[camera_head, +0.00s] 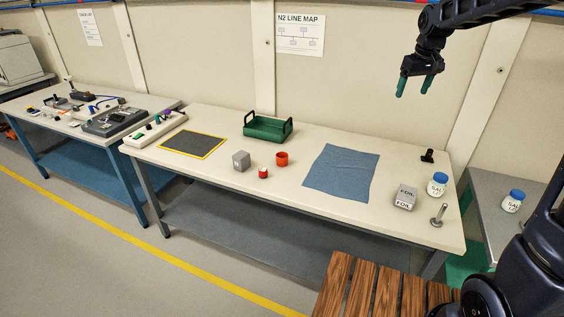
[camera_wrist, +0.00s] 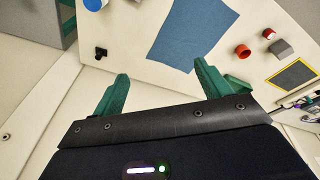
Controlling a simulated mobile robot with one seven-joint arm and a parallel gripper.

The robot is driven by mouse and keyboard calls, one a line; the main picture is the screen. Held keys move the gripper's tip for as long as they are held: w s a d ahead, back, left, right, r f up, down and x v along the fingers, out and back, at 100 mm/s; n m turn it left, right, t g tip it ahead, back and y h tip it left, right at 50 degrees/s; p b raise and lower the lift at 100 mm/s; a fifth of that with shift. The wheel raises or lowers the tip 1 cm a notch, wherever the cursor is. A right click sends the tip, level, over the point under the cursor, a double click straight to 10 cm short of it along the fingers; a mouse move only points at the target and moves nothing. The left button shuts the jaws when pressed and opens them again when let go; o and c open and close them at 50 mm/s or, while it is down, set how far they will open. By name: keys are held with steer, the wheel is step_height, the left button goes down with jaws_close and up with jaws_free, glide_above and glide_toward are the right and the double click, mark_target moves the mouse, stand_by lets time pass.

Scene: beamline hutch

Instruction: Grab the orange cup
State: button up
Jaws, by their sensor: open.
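The orange cup (camera_head: 282,159) stands on the white table, between the green tray and the blue cloth. In the wrist view the orange cup (camera_wrist: 243,51) lies beyond the right finger, to the upper right. My gripper (camera_head: 413,87) is raised above the back right part of the table, open and empty, well apart from the cup. Its green fingers (camera_wrist: 160,85) also show spread apart in the wrist view, with nothing between them.
A green tray (camera_head: 268,138), a grey cube (camera_head: 241,161), a small red object (camera_head: 263,173) and a blue cloth (camera_head: 341,185) lie near the cup. A foil box (camera_head: 405,198) and a blue-lidded jar (camera_head: 437,185) stand at the right. Wooden slats (camera_head: 365,287) show in front.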

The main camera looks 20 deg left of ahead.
steer(key=w+a+f+n, duration=0.1)
steer(key=w+a+f, duration=0.2)
steer(key=a, duration=0.3)
steer(key=w+a+f+n, duration=0.1)
steer(key=w+a+f, duration=0.15)
steer(key=a, duration=0.35)
steer(key=n+g, duration=0.2)
steer(key=n, duration=0.4)
glide_above(282, 157)
steer(key=s+d, duration=0.1)
steer(key=s, duration=0.1)
step_height(282, 157, down, 26)
steer(key=shift+h, duration=0.4)
steer(key=shift+s+f, duration=0.1)
steer(key=shift+f, duration=5.35)
steer(key=c, duration=1)
steer(key=shift+r, duration=0.1)
steer(key=shift+c, duration=0.2)
